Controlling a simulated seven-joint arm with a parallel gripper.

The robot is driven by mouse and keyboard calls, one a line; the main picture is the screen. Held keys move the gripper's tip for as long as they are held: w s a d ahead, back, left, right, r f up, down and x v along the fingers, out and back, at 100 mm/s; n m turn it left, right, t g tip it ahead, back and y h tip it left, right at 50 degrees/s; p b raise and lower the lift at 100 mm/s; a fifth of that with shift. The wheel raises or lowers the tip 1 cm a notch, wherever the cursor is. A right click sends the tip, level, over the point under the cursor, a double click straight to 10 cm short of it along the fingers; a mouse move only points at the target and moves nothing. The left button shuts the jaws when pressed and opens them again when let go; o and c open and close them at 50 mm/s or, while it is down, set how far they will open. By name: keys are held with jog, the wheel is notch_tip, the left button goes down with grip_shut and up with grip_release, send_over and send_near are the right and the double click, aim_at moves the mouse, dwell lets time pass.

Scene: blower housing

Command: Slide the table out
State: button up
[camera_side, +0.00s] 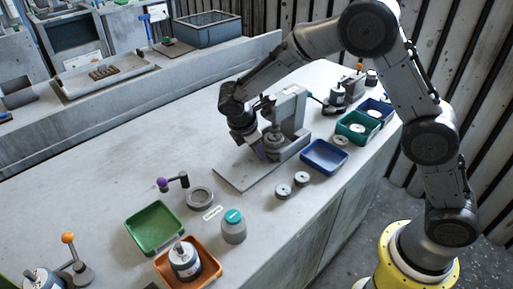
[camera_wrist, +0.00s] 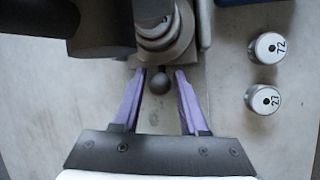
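The sliding table is part of the grey press-like fixture (camera_side: 290,108) on the bench, with a flat base plate (camera_side: 238,178) in front of it. In the wrist view a dark ball knob (camera_wrist: 159,84) sticks out from a round metal part (camera_wrist: 163,30) of the fixture. My gripper (camera_wrist: 160,73) is open, with one purple finger on each side of the knob. There is a gap between each finger and the knob. In the side view my gripper (camera_side: 260,152) is low at the fixture's front, and the arm partly hides the knob and table.
Two round metal pieces (camera_side: 292,185), marked 72 and 27 in the wrist view (camera_wrist: 266,73), stand near a blue tray (camera_side: 324,168). A teal tray (camera_side: 347,136) is beyond. A green tray (camera_side: 140,222), grey ring (camera_side: 200,198) and teal-capped bottle (camera_side: 233,230) stand nearer the camera.

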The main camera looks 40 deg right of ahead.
grip_shut()
dwell(1.1)
